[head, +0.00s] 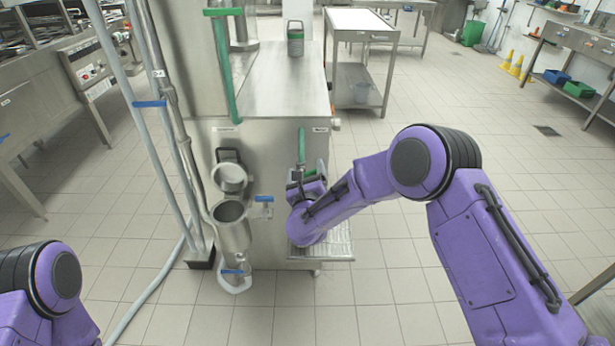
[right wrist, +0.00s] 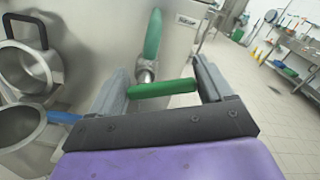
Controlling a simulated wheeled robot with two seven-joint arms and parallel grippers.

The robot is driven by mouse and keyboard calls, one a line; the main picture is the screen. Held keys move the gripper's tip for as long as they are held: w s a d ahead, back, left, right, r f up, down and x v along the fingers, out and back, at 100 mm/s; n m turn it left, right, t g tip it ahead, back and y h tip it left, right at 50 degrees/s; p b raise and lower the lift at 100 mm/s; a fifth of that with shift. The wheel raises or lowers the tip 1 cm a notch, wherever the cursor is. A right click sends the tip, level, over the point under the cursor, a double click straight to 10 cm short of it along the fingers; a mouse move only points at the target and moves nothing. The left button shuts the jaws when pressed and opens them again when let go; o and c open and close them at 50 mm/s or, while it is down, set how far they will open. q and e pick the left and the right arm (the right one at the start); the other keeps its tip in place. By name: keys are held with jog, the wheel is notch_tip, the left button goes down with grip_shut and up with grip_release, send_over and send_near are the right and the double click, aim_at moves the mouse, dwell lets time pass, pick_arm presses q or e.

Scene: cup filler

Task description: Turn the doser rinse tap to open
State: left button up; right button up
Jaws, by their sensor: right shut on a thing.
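A green tap handle (right wrist: 165,88) lies crosswise between the two grey fingers of my right gripper (right wrist: 162,84) in the right wrist view. My right gripper is shut on it, low on the front of the steel machine. A metal stem (right wrist: 145,72) stands just behind the handle. A green upright piece (right wrist: 153,35) rises above the stem; it also shows in the head view (head: 301,145). In the head view my right gripper (head: 306,184) is at the machine's front, largely hidden by my wrist. The label lettering is too small to read. My left gripper is out of view.
Two metal cups (head: 231,178) (head: 230,212) are on the machine's front, left of my gripper. A blue handle (head: 264,199) sits close by. A steel drip tray (head: 335,253) juts out below my wrist.

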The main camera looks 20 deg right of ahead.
jog(key=n, duration=0.2)
jog(key=n+b, duration=0.1)
jog(key=shift+a+r+n, duration=0.15)
jog(key=shift+a+n, duration=0.1)
jog(key=shift+n, duration=0.15)
jog(key=n, duration=0.2)
jog(key=shift+w+a+r+n+b, duration=0.1)
jog(key=shift+w+a+n+b, duration=0.1)
jog(key=shift+n+b, duration=0.15)
jog(key=n, duration=0.3)
jog(key=shift+a+n, duration=0.25)
jog(key=shift+a, duration=0.1)
jog(key=shift+w+a+n, duration=0.1)
jog(key=shift+a+n, duration=0.15)
jog(key=shift+n, duration=1.25)
jog(key=o, duration=0.9)
jog(key=shift+o, duration=0.2)
jog(key=shift+b, duration=0.3)
jog(key=b+v, duration=0.1)
jog(key=v, duration=0.9)
jog(key=shift+s, duration=0.3)
